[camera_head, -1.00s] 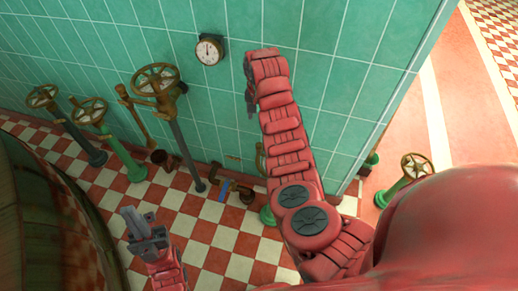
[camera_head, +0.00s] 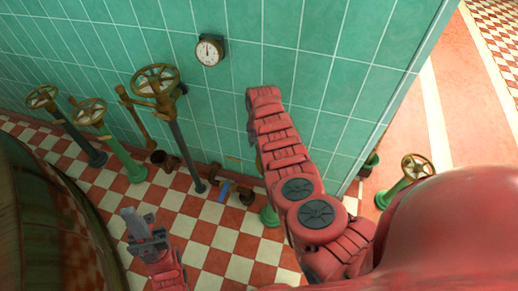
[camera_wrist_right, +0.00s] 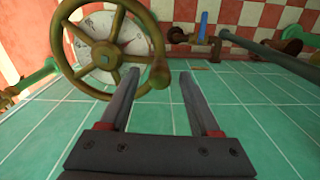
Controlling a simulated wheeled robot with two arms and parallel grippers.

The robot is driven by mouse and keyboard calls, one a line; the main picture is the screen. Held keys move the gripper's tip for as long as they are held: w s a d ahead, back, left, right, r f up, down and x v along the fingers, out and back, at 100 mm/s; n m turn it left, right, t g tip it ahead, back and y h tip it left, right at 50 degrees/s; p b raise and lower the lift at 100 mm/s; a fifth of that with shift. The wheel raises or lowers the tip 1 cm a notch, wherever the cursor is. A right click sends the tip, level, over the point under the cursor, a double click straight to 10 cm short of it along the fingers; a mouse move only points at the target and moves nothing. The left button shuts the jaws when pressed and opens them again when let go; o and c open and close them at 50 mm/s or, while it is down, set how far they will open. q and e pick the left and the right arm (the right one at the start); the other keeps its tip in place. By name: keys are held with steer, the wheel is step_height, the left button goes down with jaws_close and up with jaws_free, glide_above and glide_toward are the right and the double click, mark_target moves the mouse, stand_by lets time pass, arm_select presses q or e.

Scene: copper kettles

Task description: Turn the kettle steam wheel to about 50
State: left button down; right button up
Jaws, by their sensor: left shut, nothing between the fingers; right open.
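A brass spoked wheel (camera_wrist_right: 75,70) with a pale round dial (camera_wrist_right: 112,33) behind it shows at the upper left of the right wrist view; the dial's marks are too small to read. My left gripper (camera_head: 137,220) is shut and empty, low at the left, away from the wheels.
Other valve wheels on posts stand along the green tiled wall: a tall one (camera_head: 155,79), a green one (camera_head: 89,112) and a brown one (camera_head: 42,96). A gauge (camera_head: 210,51) hangs on the wall. Another wheel (camera_head: 417,167) stands right. A large dark vessel (camera_head: 45,220) fills the left.

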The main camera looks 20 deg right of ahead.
steer(key=shift+f+b, duration=0.7)
steer(key=shift+f, duration=0.8)
jaws_close()
stand_by(0.4)
